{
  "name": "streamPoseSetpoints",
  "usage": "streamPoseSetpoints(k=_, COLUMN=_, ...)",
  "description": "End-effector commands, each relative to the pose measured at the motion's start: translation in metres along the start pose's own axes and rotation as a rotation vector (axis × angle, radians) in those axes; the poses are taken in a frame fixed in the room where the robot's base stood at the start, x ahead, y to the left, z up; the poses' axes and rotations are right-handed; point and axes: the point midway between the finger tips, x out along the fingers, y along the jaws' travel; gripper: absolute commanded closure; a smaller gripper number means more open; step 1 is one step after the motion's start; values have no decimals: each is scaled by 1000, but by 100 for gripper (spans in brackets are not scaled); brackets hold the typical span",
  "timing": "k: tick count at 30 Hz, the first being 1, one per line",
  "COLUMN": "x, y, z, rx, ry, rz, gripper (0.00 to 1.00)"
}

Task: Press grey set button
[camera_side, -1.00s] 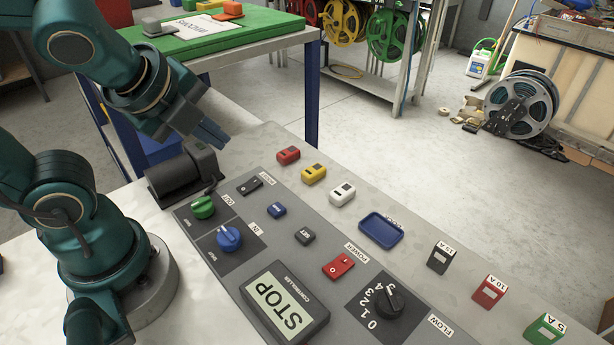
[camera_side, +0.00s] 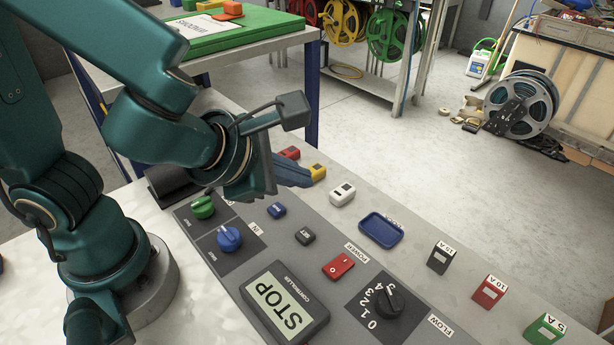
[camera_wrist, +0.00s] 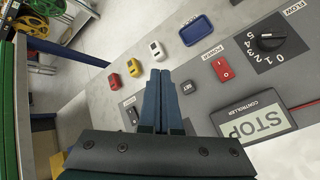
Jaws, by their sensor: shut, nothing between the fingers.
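The grey set button (camera_side: 305,236) is a small dark grey block on the grey control panel (camera_side: 285,255), between the blue button and the red power switch. It also shows in the wrist view (camera_wrist: 188,87), just right of the fingertips. My gripper (camera_side: 308,179) is shut and empty. In the side view it hangs above the panel's far left part, in front of the yellow and red blocks, apart from the set button. In the wrist view my gripper (camera_wrist: 159,76) points forward with its fingers together. The controller display (camera_side: 283,303) reads STOP.
A blue button (camera_side: 277,210) and a red power switch (camera_side: 338,266) flank the set button. Green (camera_side: 203,207) and blue (camera_side: 229,238) knobs stand left, the flow dial (camera_side: 388,301) right. A white block (camera_side: 342,194) and a blue tray (camera_side: 381,230) lie behind.

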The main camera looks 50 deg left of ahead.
Motion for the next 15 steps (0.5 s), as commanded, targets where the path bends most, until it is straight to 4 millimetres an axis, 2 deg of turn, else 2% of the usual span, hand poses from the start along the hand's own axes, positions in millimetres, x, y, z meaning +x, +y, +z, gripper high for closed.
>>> streamPoseSetpoints(k=8, x=1, y=0, z=-1, rx=-2, ry=2, rz=1, gripper=100)
streamPoseSetpoints(k=15, x=13, y=-9, z=-10, rx=2, ry=7, rz=4, gripper=100)
